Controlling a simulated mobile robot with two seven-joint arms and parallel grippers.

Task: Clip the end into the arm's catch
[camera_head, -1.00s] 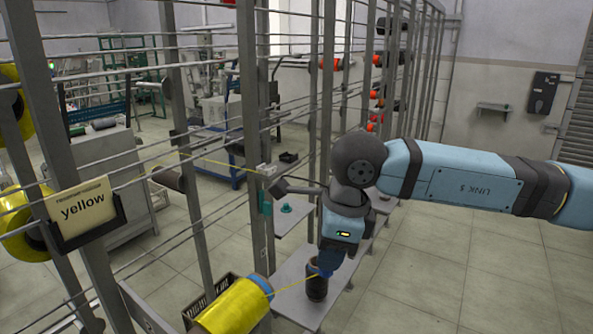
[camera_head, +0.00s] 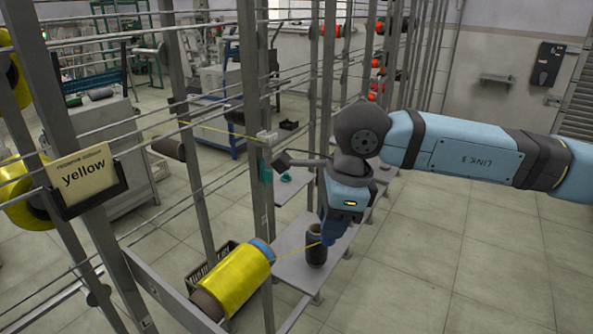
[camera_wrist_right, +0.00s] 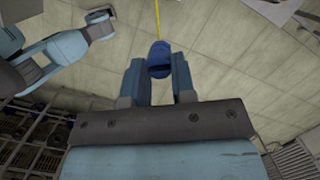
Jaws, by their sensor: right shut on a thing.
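A yellow bobbin (camera_head: 237,281) with a brown core and a blue band at its far end sits low on the rack. I cannot make out the arm's catch clearly.
Grey rack posts and thin rods stand left of the gripper. A small white guide (camera_head: 267,137) on a post has another yellow yarn (camera_head: 215,128) at it. A "yellow" label (camera_head: 84,176) hangs at left. The floor at right is clear.

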